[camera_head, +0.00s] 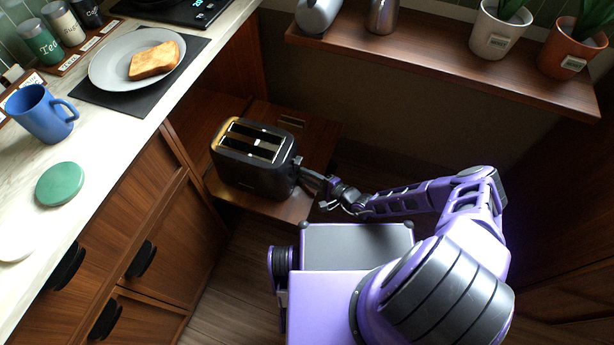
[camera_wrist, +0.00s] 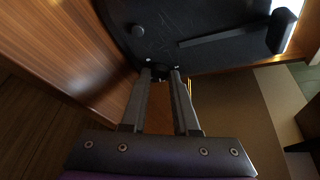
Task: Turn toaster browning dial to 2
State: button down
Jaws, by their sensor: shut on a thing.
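The black toaster (camera_head: 248,178) stands on a low wooden surface (camera_head: 322,140), with two slots on top. My gripper (camera_head: 303,172) reaches its right-hand end from the right. In the wrist view, the toaster's dark end panel (camera_wrist: 195,22) fills the top. My gripper (camera_wrist: 160,72) is shut on a small dark part at the panel's lower edge, apparently the browning dial. The fingertips mostly hide it, and no numbers or pointer can be read. A round button (camera_wrist: 138,31) and a lever (camera_wrist: 284,30) at the end of a long slot are apart from the fingers.
The counter at left holds a plate (camera_head: 107,72) with toast (camera_head: 154,61), a blue mug (camera_head: 38,115) and a green lid (camera_head: 62,184). A shelf (camera_head: 450,62) with potted plants runs above right. In the wrist view, a wooden panel (camera_wrist: 65,45) is close at left.

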dwell(0.3)
jog(key=c, duration=0.7)
grip_release()
jog(key=shift+d, duration=0.1)
